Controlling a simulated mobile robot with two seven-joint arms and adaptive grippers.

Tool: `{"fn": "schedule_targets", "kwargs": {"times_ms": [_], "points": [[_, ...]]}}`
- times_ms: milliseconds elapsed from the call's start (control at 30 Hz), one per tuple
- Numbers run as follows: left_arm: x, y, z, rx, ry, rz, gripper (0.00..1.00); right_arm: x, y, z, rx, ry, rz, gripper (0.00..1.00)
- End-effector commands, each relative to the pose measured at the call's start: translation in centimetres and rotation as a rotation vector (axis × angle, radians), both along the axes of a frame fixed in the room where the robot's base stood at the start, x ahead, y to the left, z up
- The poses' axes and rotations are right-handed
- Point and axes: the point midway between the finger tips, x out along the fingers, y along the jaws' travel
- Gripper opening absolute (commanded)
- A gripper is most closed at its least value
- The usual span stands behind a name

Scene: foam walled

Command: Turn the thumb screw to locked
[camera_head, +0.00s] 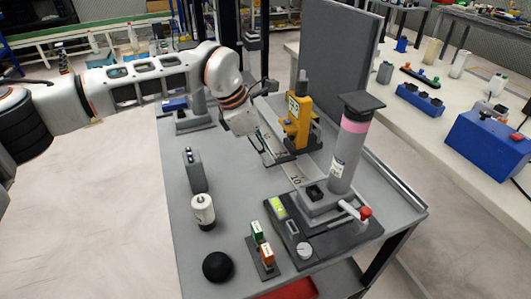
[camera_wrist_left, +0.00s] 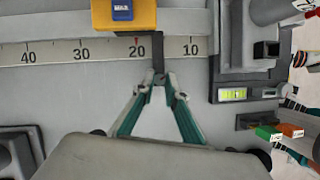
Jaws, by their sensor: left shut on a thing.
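A yellow carriage (camera_head: 297,122) stands on a scaled rail (camera_head: 285,165) in front of a grey panel. In the left wrist view the yellow carriage (camera_wrist_left: 115,16) has a blue block on it, and its red pointer is near 20 on the rail's scale (camera_wrist_left: 60,52). The thumb screw (camera_wrist_left: 158,68) appears as a small dark grey part sticking out below the carriage. My left gripper (camera_wrist_left: 158,84) is shut on it, with a fingertip on either side. In the head view my left gripper (camera_head: 264,146) reaches the near left side of the carriage, and the screw is too small to make out.
A grey column (camera_head: 347,150) with a pink band stands right of the carriage, beside a base with a red-tipped handle (camera_head: 365,212).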

Motion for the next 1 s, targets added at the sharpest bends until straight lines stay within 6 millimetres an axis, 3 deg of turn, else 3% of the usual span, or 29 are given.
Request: {"fn": "schedule_targets", "kwargs": {"times_ms": [300,767,1000], "points": [[0.3,0.1,-1.0,0.002,0.01,-0.299,0.0,0.9,0.4,-0.1,0.004,-0.021,0.02,0.4],[0.7,-0.1,-1.4,-0.001,0.014,-0.731,0.0,0.7,1.6,-1.3,0.03,-0.006,0.032,0.4],[0.8,-0.2,-1.1,0.001,0.011,-0.913,0.0,1.5,3.5,-0.1,0.094,-0.042,0.037,0.4]]}}
